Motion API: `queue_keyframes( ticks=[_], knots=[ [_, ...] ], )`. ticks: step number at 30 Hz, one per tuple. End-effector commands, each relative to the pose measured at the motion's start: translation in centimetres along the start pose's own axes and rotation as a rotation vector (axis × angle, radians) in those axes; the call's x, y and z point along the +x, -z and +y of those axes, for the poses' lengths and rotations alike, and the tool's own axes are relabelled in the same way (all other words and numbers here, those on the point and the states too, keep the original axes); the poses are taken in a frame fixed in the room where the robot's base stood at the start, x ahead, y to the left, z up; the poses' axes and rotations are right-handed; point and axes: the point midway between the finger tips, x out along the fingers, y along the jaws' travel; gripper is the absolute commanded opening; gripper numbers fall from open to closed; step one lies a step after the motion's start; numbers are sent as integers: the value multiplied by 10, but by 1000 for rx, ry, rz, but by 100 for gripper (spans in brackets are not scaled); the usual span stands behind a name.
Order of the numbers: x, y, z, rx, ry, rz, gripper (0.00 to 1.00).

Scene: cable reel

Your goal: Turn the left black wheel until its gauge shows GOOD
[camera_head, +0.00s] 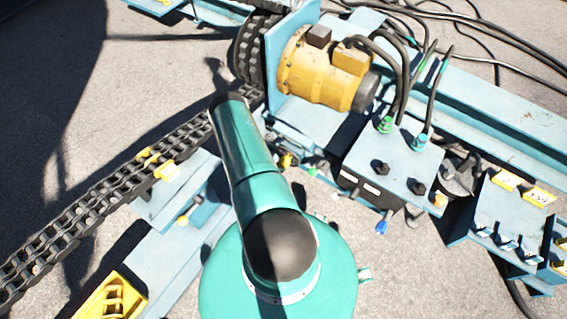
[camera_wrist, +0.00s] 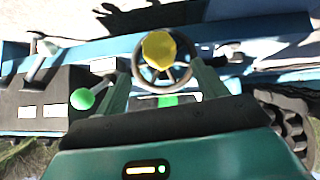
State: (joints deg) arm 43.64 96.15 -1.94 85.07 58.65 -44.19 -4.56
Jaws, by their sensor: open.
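In the wrist view a black-rimmed wheel (camera_wrist: 186,73) with a yellow hub stands in the upper middle. My gripper (camera_wrist: 164,72) is open, with one green finger at each side of the wheel's lower part. I cannot tell whether the fingers touch the rim. Just below the wheel, between the fingers, a small pale plate with a green patch (camera_wrist: 168,100) shows; it may be the gauge, but no word can be read. In the head view my arm hides my gripper, and I cannot make out the wheel there.
Left in the wrist view are a black panel (camera_wrist: 38,92) with pale labels, a lever and a green ball knob (camera_wrist: 82,98). In the head view a yellow motor (camera_head: 318,75), a black chain (camera_head: 95,205) and a blue box with black knobs (camera_head: 400,150) surround my arm.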

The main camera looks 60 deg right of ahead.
Motion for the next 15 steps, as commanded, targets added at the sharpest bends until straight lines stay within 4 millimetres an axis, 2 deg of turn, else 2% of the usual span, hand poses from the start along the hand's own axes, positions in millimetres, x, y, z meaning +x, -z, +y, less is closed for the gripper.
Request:
queue_keyframes(
  ticks=[3, 9, 15],
  knots=[
    [25, 0, 1, 4, -2, 1, 71],
    [61, 1, 2, 4, -2, 0, 71],
    [85, 2, 2, 3, -2, 1, 71]
  ],
)
